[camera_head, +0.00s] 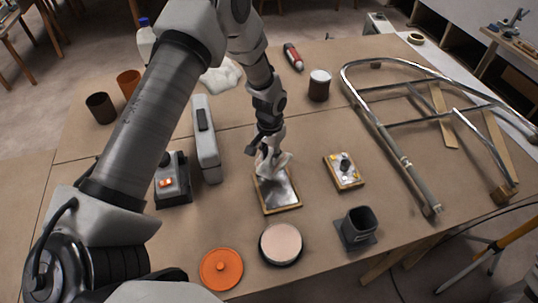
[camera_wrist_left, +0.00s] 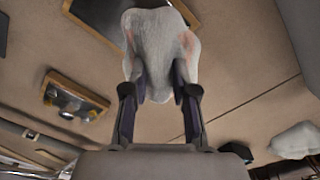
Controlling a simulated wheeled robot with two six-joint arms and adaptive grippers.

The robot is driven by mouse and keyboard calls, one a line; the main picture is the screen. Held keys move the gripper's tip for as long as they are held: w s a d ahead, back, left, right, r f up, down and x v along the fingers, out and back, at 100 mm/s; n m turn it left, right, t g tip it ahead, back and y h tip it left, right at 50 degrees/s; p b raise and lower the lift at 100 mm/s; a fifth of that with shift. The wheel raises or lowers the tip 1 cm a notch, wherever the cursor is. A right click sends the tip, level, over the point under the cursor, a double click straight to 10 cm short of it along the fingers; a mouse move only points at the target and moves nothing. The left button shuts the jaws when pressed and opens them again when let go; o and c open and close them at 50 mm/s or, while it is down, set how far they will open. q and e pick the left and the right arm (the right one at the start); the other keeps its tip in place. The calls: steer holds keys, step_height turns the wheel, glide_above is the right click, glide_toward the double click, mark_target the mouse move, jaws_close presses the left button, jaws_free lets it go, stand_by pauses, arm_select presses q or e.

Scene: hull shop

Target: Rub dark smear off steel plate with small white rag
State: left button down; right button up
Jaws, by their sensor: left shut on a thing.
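My left gripper (camera_head: 268,152) is shut on the small white rag (camera_head: 273,162) at the far part of the steel plate. The left wrist view shows the rag (camera_wrist_left: 160,45) bunched between the two fingers (camera_wrist_left: 160,95), with faint reddish patches on it. The steel plate (camera_head: 283,196) has a wooden frame and lies on the table. A corner of it shows in the left wrist view (camera_wrist_left: 92,15). The rag and gripper hide its far end. I cannot tell whether the rag touches the plate. No dark smear shows clearly. My right gripper is not in view.
A small framed block (camera_head: 343,172) with a dark knob lies right of the plate. A round pad (camera_head: 281,245), an orange lid (camera_head: 221,269) and a dark square cup (camera_head: 358,227) are in front. A grey case (camera_head: 206,150) stands left. A bent tube frame (camera_head: 390,150) fills the right side.

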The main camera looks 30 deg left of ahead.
arm_select(q)
steer(key=shift+r+p, duration=0.5)
steer(key=shift+r, duration=0.4)
steer(key=shift+s+r, duration=0.1)
steer(key=shift+r, duration=0.25)
